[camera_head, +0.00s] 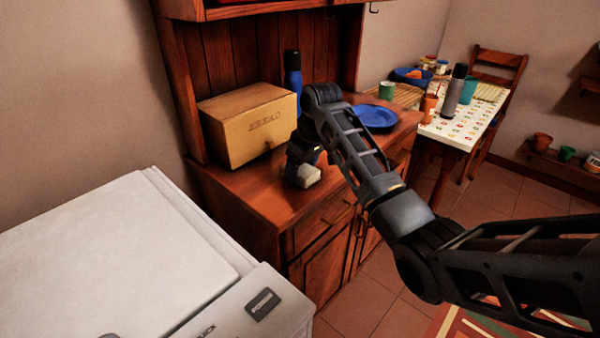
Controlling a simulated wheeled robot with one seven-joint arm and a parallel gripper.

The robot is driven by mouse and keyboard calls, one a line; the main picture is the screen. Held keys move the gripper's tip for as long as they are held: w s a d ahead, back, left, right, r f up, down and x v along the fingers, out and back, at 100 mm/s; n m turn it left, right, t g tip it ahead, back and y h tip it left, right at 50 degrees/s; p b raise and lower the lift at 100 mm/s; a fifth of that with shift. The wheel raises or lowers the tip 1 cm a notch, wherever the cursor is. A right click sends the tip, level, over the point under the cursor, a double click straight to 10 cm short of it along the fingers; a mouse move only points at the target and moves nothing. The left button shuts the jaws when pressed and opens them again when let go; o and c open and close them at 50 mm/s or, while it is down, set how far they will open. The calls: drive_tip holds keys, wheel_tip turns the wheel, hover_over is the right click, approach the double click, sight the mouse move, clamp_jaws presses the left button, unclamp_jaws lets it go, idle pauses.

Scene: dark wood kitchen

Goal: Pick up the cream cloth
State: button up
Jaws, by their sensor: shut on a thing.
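The cream cloth (308,176) shows as a small pale bundle at the end of my arm, over the front part of the wooden cabinet top (240,195). My gripper (300,165) points down at it and is shut on it. The fingers are dark and small here, and part of the cloth is hidden behind them. I cannot tell whether the cloth touches the cabinet top or hangs just above it.
A bread box (248,125) stands left of my gripper, with a blue bottle (292,72) behind it. A blue plate (374,117) lies to the right. A white appliance (120,265) fills the lower left. A dining table (455,127) with several items stands at the back right.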

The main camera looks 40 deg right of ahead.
sight(301, 168)
drive_tip(key=shift+c, duration=1.2)
drive_tip(key=shift+r, duration=0.15)
drive_tip(key=shift+r, duration=0.35)
wheel_tip(301, 168, up, 3)
drive_tip(key=shift+w+f, duration=0.1)
drive_tip(key=s+d+r, duration=0.7)
drive_tip(key=d, duration=0.2)
drive_tip(key=shift+s+r+p, duration=0.15)
drive_tip(key=shift+s+p, duration=0.05)
drive_tip(key=shift+p, duration=0.25)
drive_tip(key=shift+d, duration=0.1)
